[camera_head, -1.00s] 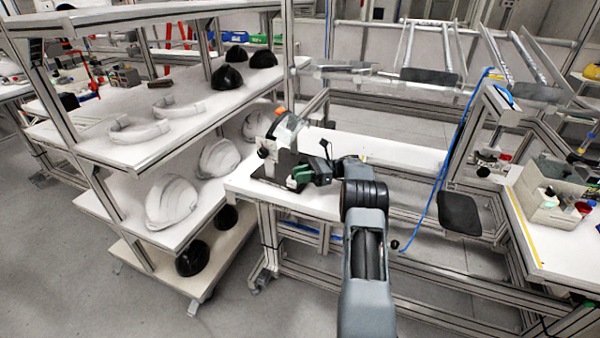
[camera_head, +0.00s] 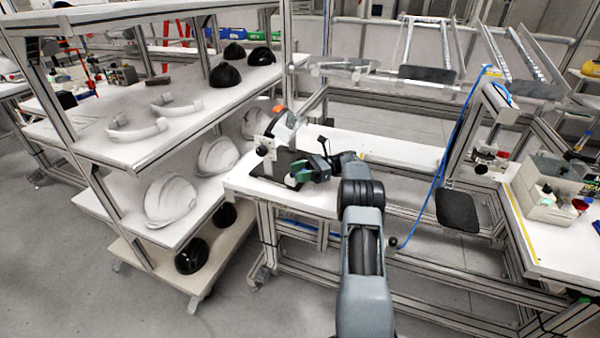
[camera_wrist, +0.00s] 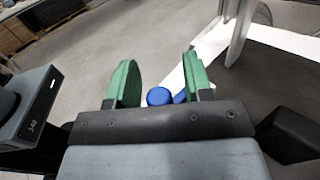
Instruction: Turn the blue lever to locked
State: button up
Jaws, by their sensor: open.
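My gripper (camera_wrist: 160,82) is open in the wrist view, with its two green fingers apart. A blue rounded part (camera_wrist: 159,96), which looks like the blue lever, shows low between the fingers, close to the right one. The gripper's palm hides its lower part, and I cannot tell its turn position or whether a finger touches it. In the head view my gripper (camera_head: 303,175) is over the left end of the white bench (camera_head: 300,198), beside a small fixture (camera_head: 272,145) with a white and orange top. The blue part cannot be made out there.
A shelf rack (camera_head: 130,150) with white helmet shells (camera_head: 171,200) and black shells stands left of the bench. A blue cable (camera_head: 443,160) hangs to the right of my arm. A grey box (camera_head: 545,195) of small parts stands on the right table.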

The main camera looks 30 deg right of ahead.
jog(key=shift+r, duration=0.35)
jog(key=s+a+r+p, duration=0.1)
jog(key=s+a+r, duration=0.2)
jog(key=s+r, duration=0.9)
jog(key=shift+s+a+r, duration=0.15)
jog(key=shift+s+a, duration=0.1)
jog(key=shift+s, duration=0.55)
